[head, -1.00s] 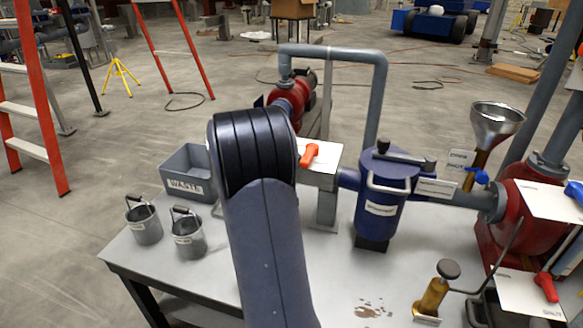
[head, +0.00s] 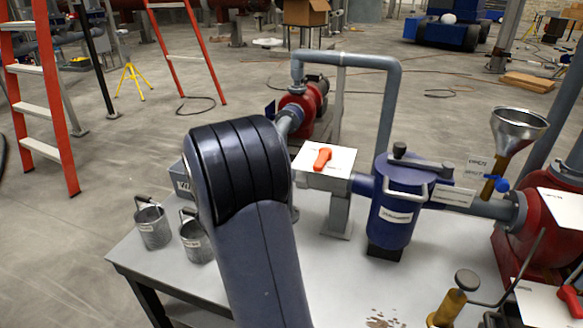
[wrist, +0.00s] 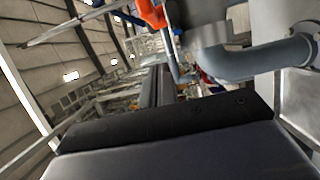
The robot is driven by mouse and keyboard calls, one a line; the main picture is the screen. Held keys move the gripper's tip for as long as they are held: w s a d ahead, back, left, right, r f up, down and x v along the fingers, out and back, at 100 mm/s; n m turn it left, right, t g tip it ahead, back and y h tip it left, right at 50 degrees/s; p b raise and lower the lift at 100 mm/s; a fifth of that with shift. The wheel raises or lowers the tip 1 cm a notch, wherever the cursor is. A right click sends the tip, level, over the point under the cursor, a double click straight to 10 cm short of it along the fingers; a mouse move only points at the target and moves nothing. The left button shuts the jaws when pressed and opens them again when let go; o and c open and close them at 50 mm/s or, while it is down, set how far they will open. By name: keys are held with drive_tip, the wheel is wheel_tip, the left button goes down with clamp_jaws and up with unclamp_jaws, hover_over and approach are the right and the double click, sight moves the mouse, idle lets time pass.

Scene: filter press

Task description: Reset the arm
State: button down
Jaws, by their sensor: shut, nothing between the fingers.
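My arm rises in the middle of the head view, its dark ribbed joint standing in front of the bench. It hides my gripper from that view. In the wrist view my gripper (wrist: 157,72) shows as two narrow dark fingers side by side, shut and empty, beyond its broad dark body. The wrist view is tilted. It has a grey pipe (wrist: 265,60) on the right and an orange-red part (wrist: 152,12) at the top.
The grey bench (head: 300,275) carries a blue filter housing (head: 397,210), an orange-handled valve (head: 321,159), two metal buckets (head: 153,228), a grey bin (head: 181,180) partly behind my arm, and a funnel (head: 517,125). A red ladder (head: 50,110) stands left on open floor.

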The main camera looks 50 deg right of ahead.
drive_tip(key=shift+s+a, duration=0.2)
drive_tip(key=shift+a, duration=0.65)
drive_tip(key=shift+s+a, duration=0.15)
drive_tip(key=shift+a, duration=0.65)
drive_tip(key=s+d+p, duration=0.1)
drive_tip(key=d+p, duration=0.1)
drive_tip(key=d, duration=0.9)
drive_tip(key=shift+s+d+p, duration=0.3)
drive_tip(key=shift+s, duration=0.05)
drive_tip(key=shift+b, duration=0.35)
